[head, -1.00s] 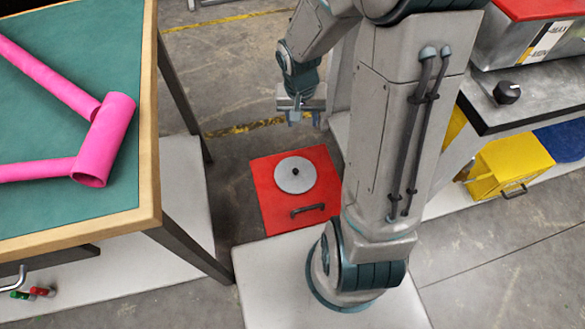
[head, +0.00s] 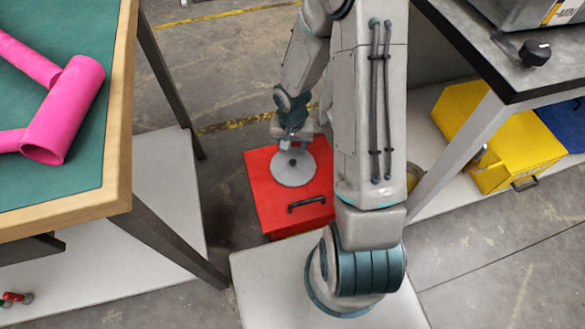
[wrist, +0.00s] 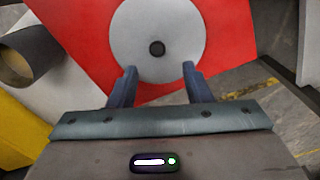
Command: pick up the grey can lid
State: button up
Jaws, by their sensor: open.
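The grey can lid (head: 293,168) is a flat round disc with a dark knob at its centre. It lies on top of a red box (head: 263,196) on the floor. In the wrist view the lid (wrist: 158,22) is ahead of my gripper, with its knob roughly in line with the gap between the fingers. My gripper (wrist: 160,72) is open, with nothing between its fingers. In the head view my gripper (head: 292,142) is at the far edge of the lid. I cannot tell its exact height above the lid.
A green-topped table (head: 100,120) with a pink tube frame (head: 66,110) stands at the left. A dark bench (head: 480,50) stands at the right, with a yellow box (head: 500,140) beneath it.

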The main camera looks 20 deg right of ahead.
aim_at(293, 161)
jog(key=shift+s+f+b, duration=0.2)
jog(key=shift+f+b, duration=0.5)
jog(key=shift+f, duration=0.7)
jog(key=shift+s+f+b, duration=0.2)
jog(key=shift+f+b, duration=0.5)
jog(key=shift+f, duration=0.65)
jog(key=shift+c, duration=0.4)
grip_shut()
